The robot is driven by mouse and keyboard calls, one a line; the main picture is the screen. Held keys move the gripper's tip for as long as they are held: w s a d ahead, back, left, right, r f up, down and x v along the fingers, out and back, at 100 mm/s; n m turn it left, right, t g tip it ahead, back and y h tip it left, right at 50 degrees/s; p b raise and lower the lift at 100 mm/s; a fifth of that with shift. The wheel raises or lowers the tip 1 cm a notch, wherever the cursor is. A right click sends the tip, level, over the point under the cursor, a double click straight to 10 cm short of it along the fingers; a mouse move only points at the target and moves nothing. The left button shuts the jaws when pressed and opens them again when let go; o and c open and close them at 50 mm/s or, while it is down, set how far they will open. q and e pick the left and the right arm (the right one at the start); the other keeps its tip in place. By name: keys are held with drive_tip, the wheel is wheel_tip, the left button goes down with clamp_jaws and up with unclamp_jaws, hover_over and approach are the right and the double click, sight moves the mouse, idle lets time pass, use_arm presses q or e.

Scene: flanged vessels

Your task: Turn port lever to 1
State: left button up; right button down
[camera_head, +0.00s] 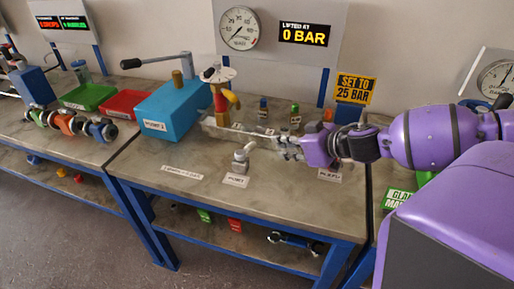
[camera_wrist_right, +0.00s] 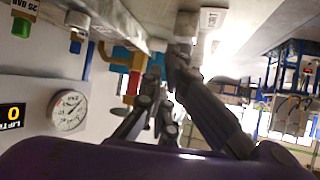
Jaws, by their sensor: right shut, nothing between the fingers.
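A fixture with a white disc on top (camera_head: 217,74) and a red and yellow handle (camera_head: 231,98) stands behind the middle of the bench. I cannot tell which handle is the port lever, and no position number is readable. The red and yellow parts (camera_wrist_right: 135,75) also show in the tilted right wrist view, beyond the fingers. My right gripper (camera_head: 286,146) is shut and empty over the bench, to the right of the fixture and apart from it. Its dark fingers show in the right wrist view (camera_wrist_right: 168,78). My left gripper is not in view.
A blue box (camera_head: 180,112) with a grey lever (camera_head: 155,61) stands left of the fixture. A grey fitting (camera_head: 241,157) stands near the front of the bench (camera_head: 205,201). Small coloured parts (camera_head: 294,115) and a 25 BAR sign (camera_head: 355,89) are behind. The bench's front left is mostly clear.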

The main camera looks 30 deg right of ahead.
drive_tip(key=b, duration=0.3)
approach(252, 146)
drive_tip(key=w+f, duration=0.1)
drive_tip(key=f, duration=0.1)
drive_tip(key=x, duration=0.1)
drive_tip(key=b+x, duration=0.2)
drive_tip(key=shift+w+a+r, duration=0.1)
drive_tip(key=shift+a+r, duration=0.15)
drive_tip(key=shift+w+a+f+b, duration=0.2)
drive_tip(key=shift+w+b, duration=0.2)
drive_tip(key=shift+w, duration=0.15)
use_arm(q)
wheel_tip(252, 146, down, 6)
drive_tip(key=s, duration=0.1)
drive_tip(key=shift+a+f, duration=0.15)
use_arm(e)
drive_tip(key=shift+w+f, duration=0.15)
drive_tip(key=shift+w, duration=0.2)
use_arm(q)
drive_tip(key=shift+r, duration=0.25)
use_arm(e)
drive_tip(key=shift+w+n+g+y, duration=0.15)
drive_tip(key=shift+n+g+y, duration=0.15)
drive_tip(key=shift+n+y, duration=0.35)
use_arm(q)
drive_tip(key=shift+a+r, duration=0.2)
